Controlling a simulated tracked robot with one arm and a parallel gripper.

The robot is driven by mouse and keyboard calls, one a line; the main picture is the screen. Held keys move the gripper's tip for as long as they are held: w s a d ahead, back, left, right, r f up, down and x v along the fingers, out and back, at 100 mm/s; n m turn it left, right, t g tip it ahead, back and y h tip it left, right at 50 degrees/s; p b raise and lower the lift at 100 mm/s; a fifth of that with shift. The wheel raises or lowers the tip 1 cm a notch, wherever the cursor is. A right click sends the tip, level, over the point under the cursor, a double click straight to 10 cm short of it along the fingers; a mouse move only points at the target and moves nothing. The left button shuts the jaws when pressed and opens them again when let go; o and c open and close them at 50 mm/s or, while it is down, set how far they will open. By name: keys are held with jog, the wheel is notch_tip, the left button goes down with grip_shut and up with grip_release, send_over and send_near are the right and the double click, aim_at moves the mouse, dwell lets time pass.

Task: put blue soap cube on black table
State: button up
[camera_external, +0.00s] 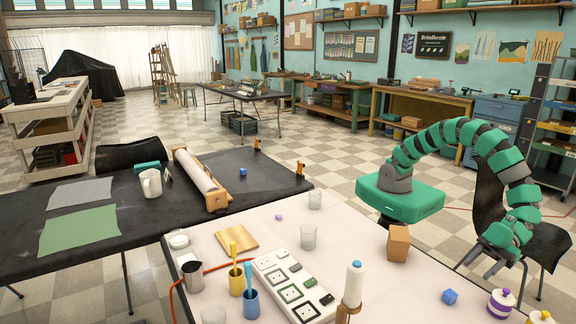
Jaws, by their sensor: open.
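A blue cube (449,296) lies on the white table (385,285) near its right side. A second, smaller-looking blue cube (243,172) lies on the black table (150,217) at the left, near that table's right end. I cannot tell which one is the soap. My gripper (477,270) is open and empty, pointing down at the right, above and to the right of the cube on the white table and apart from it. My green arm arches over from its base behind the white table.
Near the closer cube stand a brown box (398,243), a purple-banded jar (501,303) and a white bottle (353,285). Cups, a socket panel (293,287) and a small purple cube (278,217) are on the white table. A roll (200,178) and cloths occupy the black table.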

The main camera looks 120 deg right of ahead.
jog(key=v, duration=0.3)
jog(key=shift+s, duration=0.3)
jog(key=shift+r, duration=0.1)
